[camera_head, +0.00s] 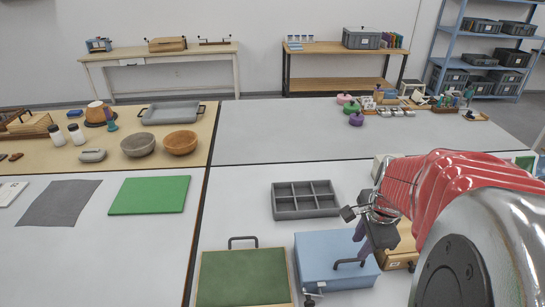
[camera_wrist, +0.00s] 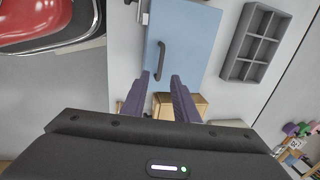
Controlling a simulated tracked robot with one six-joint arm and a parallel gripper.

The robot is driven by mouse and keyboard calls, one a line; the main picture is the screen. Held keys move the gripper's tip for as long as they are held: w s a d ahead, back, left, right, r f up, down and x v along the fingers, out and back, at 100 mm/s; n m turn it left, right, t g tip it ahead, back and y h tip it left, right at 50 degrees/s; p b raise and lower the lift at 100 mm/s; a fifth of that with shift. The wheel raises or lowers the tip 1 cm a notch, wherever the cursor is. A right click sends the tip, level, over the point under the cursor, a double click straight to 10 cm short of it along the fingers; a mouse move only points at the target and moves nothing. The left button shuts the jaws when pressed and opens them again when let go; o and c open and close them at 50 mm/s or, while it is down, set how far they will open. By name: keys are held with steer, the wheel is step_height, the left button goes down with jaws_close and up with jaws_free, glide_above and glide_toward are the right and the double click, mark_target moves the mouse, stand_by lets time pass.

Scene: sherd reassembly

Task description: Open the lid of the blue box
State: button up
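The blue box (camera_head: 318,252) stands on the white table at the front, its flat lid shut. A dark bar handle (camera_head: 347,264) is on the lid's right side, partly hidden by my gripper. The wrist view also shows the blue lid (camera_wrist: 190,45), the handle (camera_wrist: 161,58) and a small latch (camera_wrist: 143,18) at the box's edge. My gripper (camera_head: 361,236) is over the right part of the box. In the wrist view its two purple fingers (camera_wrist: 160,78) are apart and empty, with the handle's lower end between their tips. I cannot tell the height gap.
A green-topped box (camera_head: 243,278) with a handle stands close left of the blue box. A grey compartment tray (camera_head: 305,199) lies behind it. A wooden box (camera_head: 403,247) is close on the right, under my arm. The table left of the tray is clear.

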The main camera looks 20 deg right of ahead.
mark_target(351, 261)
steer(key=shift+w+d+f, duration=0.1)
steer(key=shift+w+f, duration=0.15)
steer(key=shift+f, duration=1.1)
steer(key=shift+w+d+f, duration=0.1)
steer(key=shift+w+f, duration=0.2)
steer(key=shift+f, duration=1)
steer(key=shift+w+d+f, duration=0.1)
steer(key=shift+w+f, duration=0.15)
steer(key=shift+f, duration=1.1)
steer(key=shift+c, duration=0.3)
steer(key=shift+a, duration=0.1)
steer(key=c, duration=0.6)
jaws_close()
steer(key=shift+s, duration=0.1)
